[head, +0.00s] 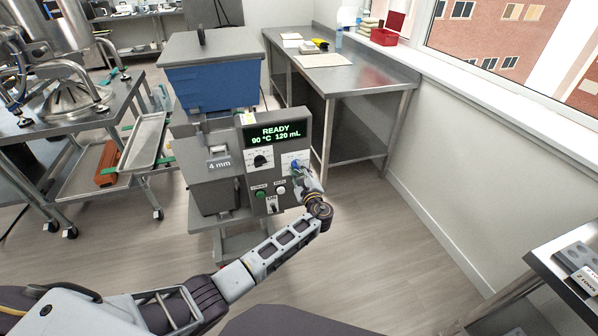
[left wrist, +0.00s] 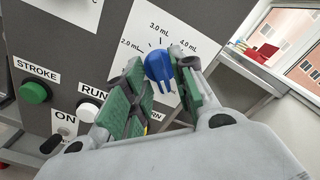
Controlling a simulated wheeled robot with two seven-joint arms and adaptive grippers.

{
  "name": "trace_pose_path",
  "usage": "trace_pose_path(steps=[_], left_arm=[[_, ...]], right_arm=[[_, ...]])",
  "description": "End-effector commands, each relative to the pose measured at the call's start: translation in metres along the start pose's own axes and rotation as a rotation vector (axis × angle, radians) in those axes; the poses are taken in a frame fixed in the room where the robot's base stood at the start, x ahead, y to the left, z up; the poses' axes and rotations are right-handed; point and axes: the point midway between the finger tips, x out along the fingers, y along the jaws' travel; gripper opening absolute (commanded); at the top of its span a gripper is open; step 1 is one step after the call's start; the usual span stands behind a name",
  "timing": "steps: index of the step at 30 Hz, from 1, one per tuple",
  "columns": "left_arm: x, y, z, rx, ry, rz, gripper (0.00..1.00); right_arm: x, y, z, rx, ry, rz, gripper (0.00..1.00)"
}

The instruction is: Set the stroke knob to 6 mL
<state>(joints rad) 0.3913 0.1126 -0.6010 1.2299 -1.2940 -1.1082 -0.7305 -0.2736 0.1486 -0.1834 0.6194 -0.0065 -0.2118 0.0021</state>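The depositor's grey control panel (head: 286,134) faces me, with a display reading READY, 90 °C, 120 mL. The blue knob (left wrist: 158,66) sits on a white dial plate with 2.0, 3.0 and 4.0 mL marks showing; other marks are hidden behind my fingers. Which mark it points to I cannot tell. My left gripper (left wrist: 160,92) has its green-padded fingers apart, one on each side of the knob; firm contact is not visible. In the head view my left gripper (head: 306,181) is at the panel's lower right, partly covering the knob. My right gripper is out of view.
On the panel are a black knob (head: 262,160), a green STROKE button (left wrist: 34,91), a white RUN button (left wrist: 89,109) and an ON switch. A blue hopper (head: 212,84) tops the machine.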

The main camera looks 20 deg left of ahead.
Motion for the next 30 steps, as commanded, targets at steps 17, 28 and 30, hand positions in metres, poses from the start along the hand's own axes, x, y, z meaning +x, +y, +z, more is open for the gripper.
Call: trace_pose_path(steps=[17,28,30], left_arm=[[-0.008,-0.001,0.001,-0.003,-0.002,-0.001,0.33],[-0.052,0.0,0.001,-0.003,-0.001,0.0,0.33],[-0.063,0.0,0.001,-0.003,0.0,0.0,0.33]], right_arm=[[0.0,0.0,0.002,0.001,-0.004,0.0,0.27],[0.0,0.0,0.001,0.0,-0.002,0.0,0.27],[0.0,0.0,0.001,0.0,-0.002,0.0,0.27]])
